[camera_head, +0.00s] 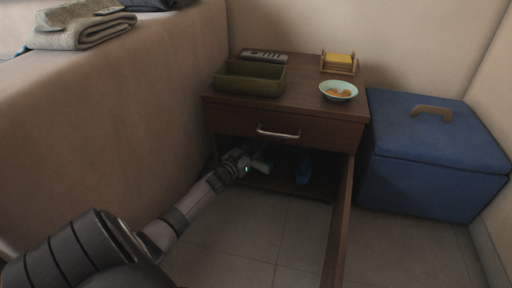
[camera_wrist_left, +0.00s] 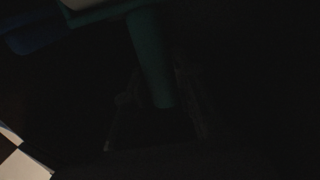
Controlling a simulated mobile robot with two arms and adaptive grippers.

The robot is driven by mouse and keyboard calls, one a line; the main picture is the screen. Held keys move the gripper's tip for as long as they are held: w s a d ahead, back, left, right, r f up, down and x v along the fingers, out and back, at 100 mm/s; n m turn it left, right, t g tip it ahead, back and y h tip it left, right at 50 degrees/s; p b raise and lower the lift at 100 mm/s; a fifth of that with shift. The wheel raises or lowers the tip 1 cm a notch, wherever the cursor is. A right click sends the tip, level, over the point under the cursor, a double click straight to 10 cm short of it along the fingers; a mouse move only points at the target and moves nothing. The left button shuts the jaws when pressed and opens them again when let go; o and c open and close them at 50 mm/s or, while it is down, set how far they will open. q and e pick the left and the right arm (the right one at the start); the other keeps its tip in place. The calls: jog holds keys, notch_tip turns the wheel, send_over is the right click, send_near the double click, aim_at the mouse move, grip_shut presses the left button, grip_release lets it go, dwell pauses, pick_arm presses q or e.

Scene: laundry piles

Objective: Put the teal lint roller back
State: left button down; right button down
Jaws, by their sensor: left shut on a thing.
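My left gripper (camera_head: 250,164) reaches into the dark lower compartment of the wooden nightstand (camera_head: 315,97), below its drawer. It is shut on the teal lint roller (camera_head: 262,166), of which only a small part shows in the head view. In the left wrist view the roller's teal handle (camera_wrist_left: 150,58) runs down between the fingers, and a paler part is cut off at the top edge. The picture is too dark to tell whether the roller touches the shelf. My right gripper is not in view.
The cabinet door (camera_head: 342,225) stands open toward me. A blue object (camera_head: 303,168) stands inside, right of my gripper. On top are a green tray (camera_head: 248,86), a remote (camera_head: 264,56), a bowl (camera_head: 338,91) and a yellow-filled holder (camera_head: 339,63). A blue box (camera_head: 435,150) stands at right.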

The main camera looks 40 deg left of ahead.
pick_arm(q)
jog(key=shift+r, duration=0.1)
jog(key=c, duration=1.3)
grip_release()
jog(key=shift+f, duration=0.2)
